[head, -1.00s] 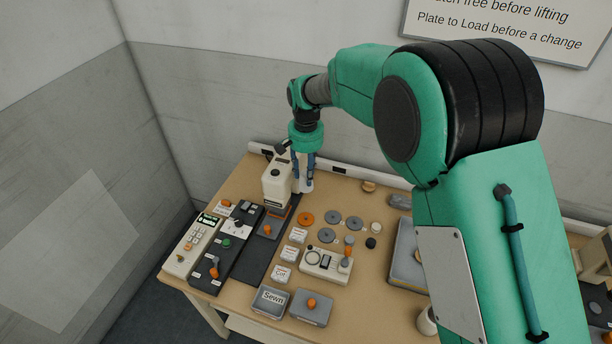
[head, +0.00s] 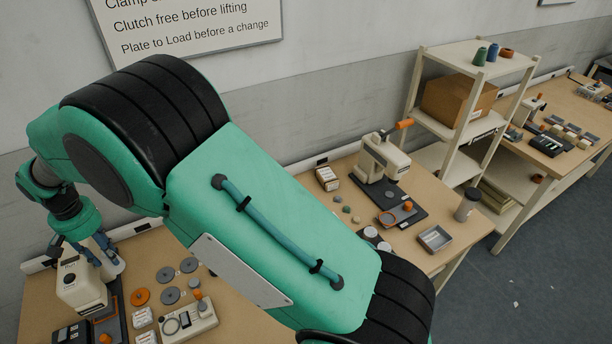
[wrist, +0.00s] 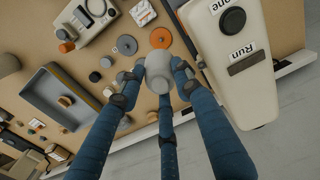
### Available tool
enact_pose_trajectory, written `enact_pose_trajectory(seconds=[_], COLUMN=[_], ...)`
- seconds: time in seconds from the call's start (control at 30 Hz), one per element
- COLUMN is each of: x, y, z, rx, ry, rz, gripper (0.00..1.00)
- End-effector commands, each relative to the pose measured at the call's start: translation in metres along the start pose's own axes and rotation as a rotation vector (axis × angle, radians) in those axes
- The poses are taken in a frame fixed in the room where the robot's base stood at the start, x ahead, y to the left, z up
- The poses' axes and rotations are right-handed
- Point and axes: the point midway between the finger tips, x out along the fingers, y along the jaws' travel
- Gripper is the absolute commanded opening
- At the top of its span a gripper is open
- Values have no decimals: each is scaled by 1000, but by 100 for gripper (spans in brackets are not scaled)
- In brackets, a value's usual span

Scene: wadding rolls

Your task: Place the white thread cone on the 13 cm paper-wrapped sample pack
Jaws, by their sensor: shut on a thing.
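My gripper (wrist: 160,70) is shut on a pale, whitish round-ended thing, which looks like the white thread cone (wrist: 160,76), with blue fingers around it in the wrist view. In the head view my gripper (head: 106,256) is at the lower left, beside the cream machine. A small cream and brown labelled box (head: 327,178) stands at the back of the table, left of the other cream machine; it may be the paper-wrapped sample pack, but its label is too small to read. My arm hides much of the table between.
A cream machine (wrist: 232,50) stands close to my gripper. Grey discs (head: 171,295) and an orange disc (head: 140,297) lie near it. Another cream machine (head: 384,160) stands on the table. A shelf (head: 455,120) at the right holds coloured cones and a cardboard box (head: 457,98).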

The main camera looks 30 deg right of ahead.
Motion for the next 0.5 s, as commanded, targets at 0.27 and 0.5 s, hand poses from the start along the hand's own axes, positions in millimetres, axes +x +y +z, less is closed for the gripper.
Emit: enact_pose_trajectory(seconds=[0.27,0.5], x=[5,14], y=[48,126], z=[-19,-42], rx=[71,185], ry=[-1,-1], rz=[0,0], gripper=[5,5])
